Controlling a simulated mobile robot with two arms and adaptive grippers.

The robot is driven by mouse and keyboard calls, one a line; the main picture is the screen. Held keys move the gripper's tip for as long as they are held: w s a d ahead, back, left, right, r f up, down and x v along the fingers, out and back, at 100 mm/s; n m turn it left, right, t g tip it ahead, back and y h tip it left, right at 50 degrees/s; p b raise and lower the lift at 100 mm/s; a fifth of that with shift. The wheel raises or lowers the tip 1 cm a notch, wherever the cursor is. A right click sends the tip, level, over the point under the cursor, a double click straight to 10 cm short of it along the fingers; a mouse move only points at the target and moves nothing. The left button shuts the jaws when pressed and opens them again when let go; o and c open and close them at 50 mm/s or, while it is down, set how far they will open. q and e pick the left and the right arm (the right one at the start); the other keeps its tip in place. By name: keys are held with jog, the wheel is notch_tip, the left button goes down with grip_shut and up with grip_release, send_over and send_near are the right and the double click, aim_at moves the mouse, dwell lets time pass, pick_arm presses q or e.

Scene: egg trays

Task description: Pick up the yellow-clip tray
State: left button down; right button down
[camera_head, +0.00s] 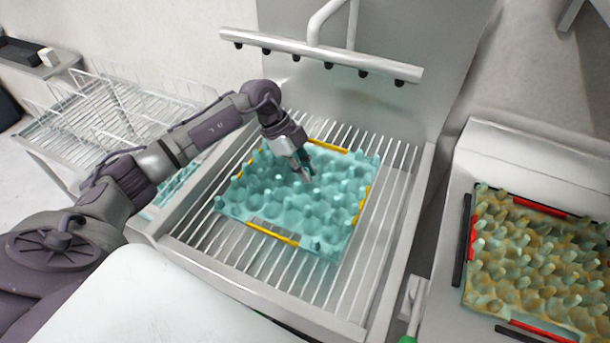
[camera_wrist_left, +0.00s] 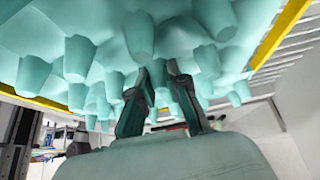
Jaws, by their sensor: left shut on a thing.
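The yellow-clip tray (camera_head: 335,212) is teal with rows of raised pegs and yellow clips along its edges. It lies on the metal slatted rack in the middle of the head view. My left gripper (camera_head: 303,172) reaches down onto the far middle part of the tray, among its pegs. In the left wrist view the tray (camera_wrist_left: 60,25) fills the top, with yellow clips at both sides. There the fingers (camera_wrist_left: 159,72) are close together on the tray's pegs. The exact grip point is partly hidden. My right gripper is not in view.
A spray bar (camera_head: 320,55) with several nozzles spans the back above the slatted rack (camera_head: 205,235). A soiled tray with red clips (camera_head: 520,265) lies on the right counter. A wire rack (camera_head: 95,120) stands at the left.

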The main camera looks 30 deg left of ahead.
pick_arm(q)
jog(key=r, duration=0.2)
jog(key=d+r+b, duration=0.1)
jog(key=shift+s+r, duration=0.3)
jog(key=shift+r, duration=0.1)
jog(key=s+d+r+b, duration=0.1)
jog(key=s+d+r, duration=0.4)
jog(key=d, duration=0.4)
jog(key=shift+s+r, duration=0.15)
jog(key=shift+r, duration=0.5)
jog(key=c, duration=1.8)
grip_release()
jog(key=shift+d, duration=0.1)
grip_shut()
